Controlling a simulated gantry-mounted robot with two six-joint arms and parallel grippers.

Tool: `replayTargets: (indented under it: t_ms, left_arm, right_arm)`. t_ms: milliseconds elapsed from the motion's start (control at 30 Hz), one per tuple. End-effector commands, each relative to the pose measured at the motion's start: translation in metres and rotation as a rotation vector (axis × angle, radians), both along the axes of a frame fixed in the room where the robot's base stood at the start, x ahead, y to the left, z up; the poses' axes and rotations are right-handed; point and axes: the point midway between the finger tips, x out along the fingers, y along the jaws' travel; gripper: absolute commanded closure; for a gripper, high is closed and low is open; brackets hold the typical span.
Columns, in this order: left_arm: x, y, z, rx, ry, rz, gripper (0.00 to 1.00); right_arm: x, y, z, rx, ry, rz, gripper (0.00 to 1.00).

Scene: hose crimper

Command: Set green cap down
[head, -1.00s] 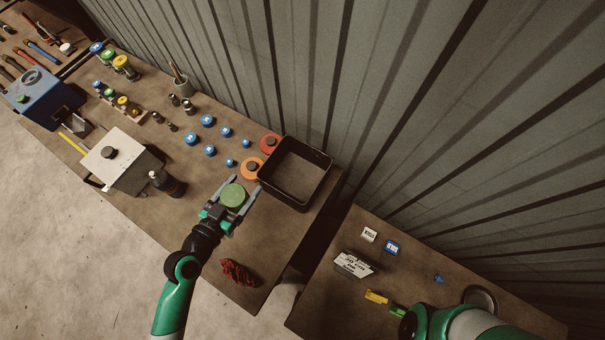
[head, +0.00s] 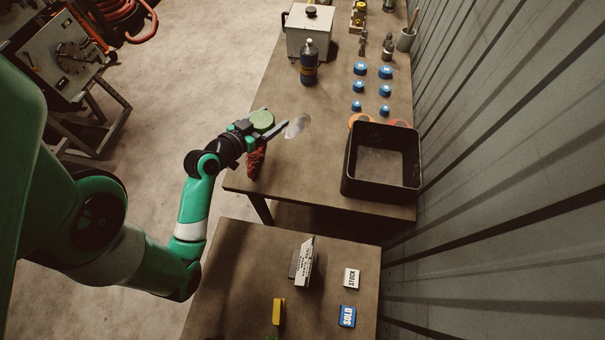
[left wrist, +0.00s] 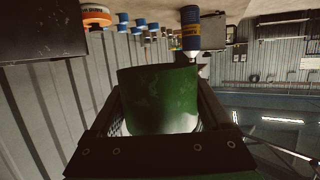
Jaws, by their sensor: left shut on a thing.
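My left gripper (head: 272,130) is shut on the green cap (head: 262,121), a wide round piece with its green top face showing. It holds the cap near the left edge of the workbench (head: 310,172), close to a dark red rag (head: 256,163). In the left wrist view the cap (left wrist: 158,98) fills the space between the two fingers, its green side facing the camera. Whether the cap is clear of the bench top cannot be told. My right gripper is not in view.
A black open bin (head: 383,195) stands at the bench's right corner. Several blue caps (head: 358,88) stand behind it, with orange and red ones partly hidden. A dark bottle (head: 309,62) stands farther back. A pale oval patch (head: 297,126) lies beside the gripper. The bench's middle is mostly clear.

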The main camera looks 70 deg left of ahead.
Motion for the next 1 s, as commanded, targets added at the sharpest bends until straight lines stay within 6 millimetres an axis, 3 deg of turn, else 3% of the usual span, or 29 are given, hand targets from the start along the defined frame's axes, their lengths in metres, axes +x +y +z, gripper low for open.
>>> replayTargets:
  t_ms: [33,200,367,700,833,1000]
  left_arm:
    - [-0.005,0.005,-0.008,-0.001,0.000,0.018,0.70]
    - [-0.013,0.012,-0.011,-0.001,-0.001,0.045,0.70]
    - [-0.007,0.006,-0.014,-0.003,0.000,0.042,0.70]
    - [0.037,-0.044,-0.043,0.001,0.002,0.029,0.70]
    - [0.052,-0.060,-0.055,0.002,0.000,0.029,0.70]
    - [0.070,-0.080,-0.094,0.001,0.002,0.031,0.70]
  right_arm:
    - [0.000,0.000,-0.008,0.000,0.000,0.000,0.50]
    - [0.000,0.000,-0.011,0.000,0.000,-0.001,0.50]
    - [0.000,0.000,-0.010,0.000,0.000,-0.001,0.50]
    - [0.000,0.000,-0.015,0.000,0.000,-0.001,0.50]
    - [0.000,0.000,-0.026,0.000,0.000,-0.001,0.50]
    - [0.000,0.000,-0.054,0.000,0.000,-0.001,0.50]
